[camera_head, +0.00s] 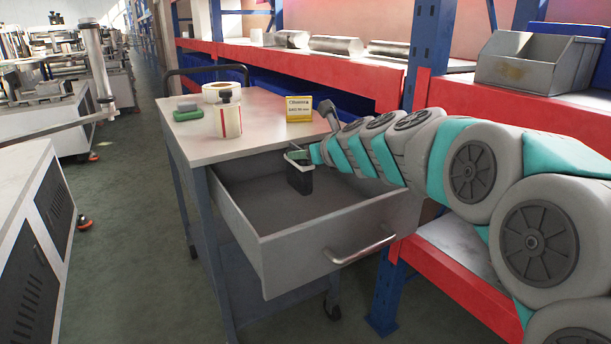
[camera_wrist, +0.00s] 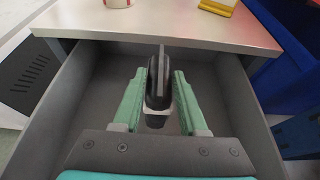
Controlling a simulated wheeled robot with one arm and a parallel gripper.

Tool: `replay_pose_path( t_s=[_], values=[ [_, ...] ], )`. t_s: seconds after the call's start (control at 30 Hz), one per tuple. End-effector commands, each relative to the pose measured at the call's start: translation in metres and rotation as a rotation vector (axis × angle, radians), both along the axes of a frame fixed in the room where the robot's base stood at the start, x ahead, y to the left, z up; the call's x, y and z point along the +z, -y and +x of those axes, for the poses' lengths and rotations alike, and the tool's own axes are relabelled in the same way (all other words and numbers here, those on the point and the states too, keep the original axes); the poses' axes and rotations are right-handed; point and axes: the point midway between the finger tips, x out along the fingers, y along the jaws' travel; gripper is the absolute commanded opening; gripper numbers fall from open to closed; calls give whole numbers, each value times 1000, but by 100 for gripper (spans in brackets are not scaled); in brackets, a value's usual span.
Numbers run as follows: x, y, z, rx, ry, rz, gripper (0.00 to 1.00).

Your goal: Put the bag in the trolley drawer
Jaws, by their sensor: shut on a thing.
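The trolley drawer (camera_head: 330,245) is pulled open, with a grey floor and a silver handle on its front. It also shows in the wrist view (camera_wrist: 85,85). My gripper (camera_head: 299,157) reaches in over the drawer from the right. Its green fingers are shut on the bag (camera_head: 300,180), a small dark thing with a pale part. In the wrist view the bag (camera_wrist: 158,90) is between the fingers, seen nearly edge-on. It hangs inside the drawer's outline; I cannot tell whether it touches the floor. The drawer looks otherwise empty.
The trolley top (camera_head: 255,130) holds a white jar (camera_head: 228,117), a roll (camera_head: 220,90), a green block (camera_head: 188,113) and a yellow-and-white sign (camera_head: 299,108). Red-edged shelving with a blue post (camera_head: 425,60) stands close on the right. The floor (camera_head: 125,200) at left is clear.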

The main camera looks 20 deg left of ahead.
Motion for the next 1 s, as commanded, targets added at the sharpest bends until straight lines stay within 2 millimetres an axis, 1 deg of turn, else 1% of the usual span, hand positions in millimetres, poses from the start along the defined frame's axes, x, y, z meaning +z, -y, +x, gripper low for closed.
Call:
replay_pose_path(
  t_s=[0.03,0.27,0.5,0.9,0.93,1.0],
  values=[
    [-6,0,0,1,-1,2,0],
    [-17,0,0,2,-2,3,0],
    [-45,0,0,1,1,3,0],
    [-50,0,0,0,2,1,0],
    [-50,0,0,0,2,1,43],
    [-50,0,0,0,2,1,51]
  ],
)
